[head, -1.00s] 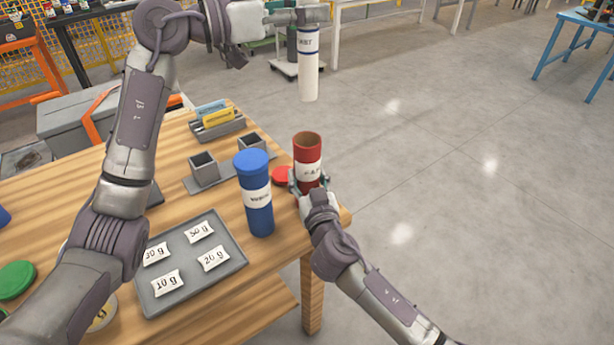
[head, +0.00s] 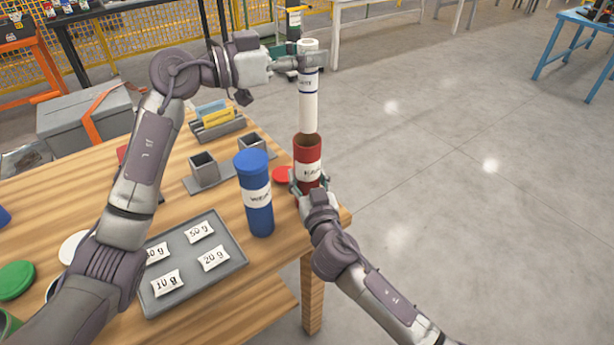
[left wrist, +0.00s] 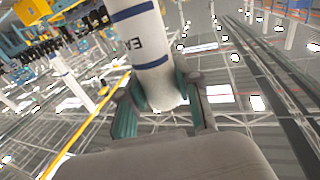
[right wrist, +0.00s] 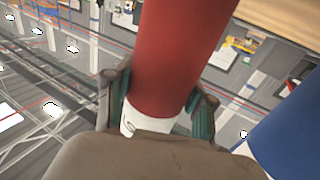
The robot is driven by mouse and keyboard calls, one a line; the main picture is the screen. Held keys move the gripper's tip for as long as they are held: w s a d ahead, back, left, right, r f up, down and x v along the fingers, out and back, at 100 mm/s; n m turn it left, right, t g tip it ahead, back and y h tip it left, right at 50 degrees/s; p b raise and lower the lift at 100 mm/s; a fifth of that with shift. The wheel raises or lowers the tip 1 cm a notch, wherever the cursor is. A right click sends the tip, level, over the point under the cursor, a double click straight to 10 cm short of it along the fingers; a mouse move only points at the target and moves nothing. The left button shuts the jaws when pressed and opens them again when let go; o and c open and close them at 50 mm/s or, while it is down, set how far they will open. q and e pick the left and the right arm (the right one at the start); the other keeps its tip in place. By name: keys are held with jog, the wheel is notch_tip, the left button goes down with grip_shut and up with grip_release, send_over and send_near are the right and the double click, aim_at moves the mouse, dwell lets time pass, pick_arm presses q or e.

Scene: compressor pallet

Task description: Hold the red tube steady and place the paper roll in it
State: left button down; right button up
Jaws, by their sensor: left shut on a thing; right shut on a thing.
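The white paper roll (head: 309,100) with blue bands is upright in the head view, its lower end right at the open mouth of the red tube (head: 308,152). I cannot tell whether the end is inside the rim. My left gripper (head: 312,62) is shut on the roll near its top; the roll also shows between the fingers in the left wrist view (left wrist: 150,50). My right gripper (head: 308,186) is shut around the lower part of the red tube, which stands upright near the table corner. The red tube fills the right wrist view (right wrist: 180,50).
A blue capped tube (head: 254,195) stands left of the red tube. A red lid (head: 284,174) lies just beside it. A grey tray (head: 190,260) with labelled packets and a grey holder with square cups (head: 204,168) are on the wooden table. Open floor is to the right.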

aim_at(307, 42)
pick_arm(q)
jog(key=shift+f, duration=2.95)
jog(key=c, duration=0.7)
grip_release()
jog(key=shift+r, duration=0.1)
notch_tip(307, 42, up, 10)
jog(key=shift+f, duration=0.1)
pick_arm(e)
jog(key=o, duration=1.2)
